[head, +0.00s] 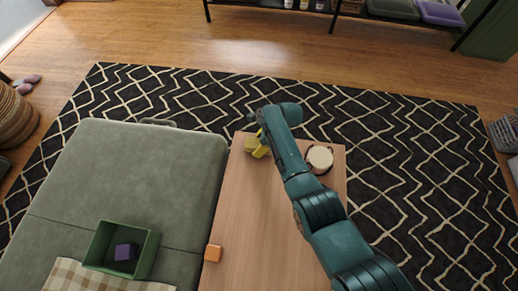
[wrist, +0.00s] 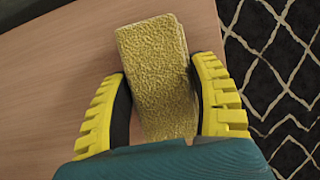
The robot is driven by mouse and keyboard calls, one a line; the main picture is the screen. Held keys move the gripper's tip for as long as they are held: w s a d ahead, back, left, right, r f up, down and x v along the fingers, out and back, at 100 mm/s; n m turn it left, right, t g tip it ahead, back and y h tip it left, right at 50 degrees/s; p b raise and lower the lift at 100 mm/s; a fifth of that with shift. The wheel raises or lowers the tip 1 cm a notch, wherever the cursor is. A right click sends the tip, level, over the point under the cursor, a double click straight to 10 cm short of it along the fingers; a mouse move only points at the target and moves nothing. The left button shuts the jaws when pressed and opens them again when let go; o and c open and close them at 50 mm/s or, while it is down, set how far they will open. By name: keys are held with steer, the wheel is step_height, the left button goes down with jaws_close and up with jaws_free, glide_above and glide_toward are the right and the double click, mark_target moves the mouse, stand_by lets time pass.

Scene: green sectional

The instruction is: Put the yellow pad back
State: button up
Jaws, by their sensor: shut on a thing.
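The yellow pad (wrist: 155,75) is a rough, spongy block. In the wrist view it sits between the two yellow-and-black fingers of my gripper (wrist: 163,100), which is shut on it. The pad's lower end is hidden by my gripper's teal body. In the head view my gripper (head: 257,146) is over the far end of the wooden table (head: 245,215), near its left corner, and pad and fingers blend into one yellow patch. I cannot tell whether the pad touches the tabletop.
A round cream-topped object (head: 320,158) stands right of my arm. An orange block (head: 213,253) lies near the table's left edge. A green box (head: 150,255) with a purple block (head: 125,252) sits on the green sofa (head: 140,175). The table's middle is clear.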

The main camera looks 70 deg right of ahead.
steer(key=o, duration=1.2)
steer(key=shift+f, duration=0.65)
steer(key=shift+s+r+p, duration=0.1)
steer(key=shift+r+p, duration=0.25)
steer(key=shift+r, duration=0.05)
steer(key=p+v, duration=0.7)
steer(key=v, duration=0.4)
steer(key=shift+s+r, duration=0.15)
steer(key=shift+r, duration=0.1)
